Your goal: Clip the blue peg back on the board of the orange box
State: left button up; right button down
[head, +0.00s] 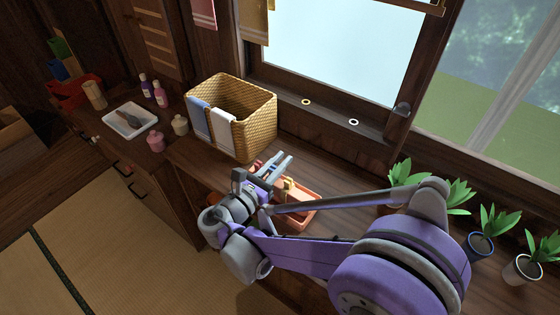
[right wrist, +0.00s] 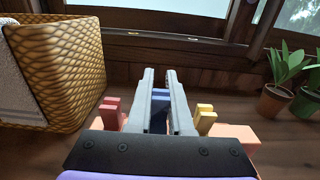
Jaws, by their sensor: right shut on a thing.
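The orange box (head: 305,217) sits on the wooden counter, partly hidden behind my right arm; a piece of its rim shows in the right wrist view (right wrist: 243,133). My right gripper (head: 282,164) is over the box, its jaws shut on the blue peg (right wrist: 160,96). The peg shows between the fingers in the right wrist view. A red peg (right wrist: 111,114) stands left of the fingers and a yellow peg (right wrist: 205,117) stands right of them. The board is mostly hidden by my gripper, so I cannot tell whether the blue peg touches it. My left gripper is out of view.
A woven basket (head: 255,130) with cloths over its rim stands left of the gripper, close by. Potted plants (head: 480,245) line the counter at the right. A white tray (head: 118,130) and bottles stand at the far left. The window wall is behind.

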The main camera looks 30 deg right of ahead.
jog(key=shift+f+b, duration=0.4)
jog(key=shift+f, duration=0.2)
jog(key=c, duration=0.7)
grip_release()
jog(key=shift+c, duration=0.2)
jog(key=shift+o, duration=0.3)
jog(key=o, duration=0.4)
jog(key=shift+r, duration=0.15)
notch_tip(320, 180, up, 6)
jog(key=p, duration=0.4)
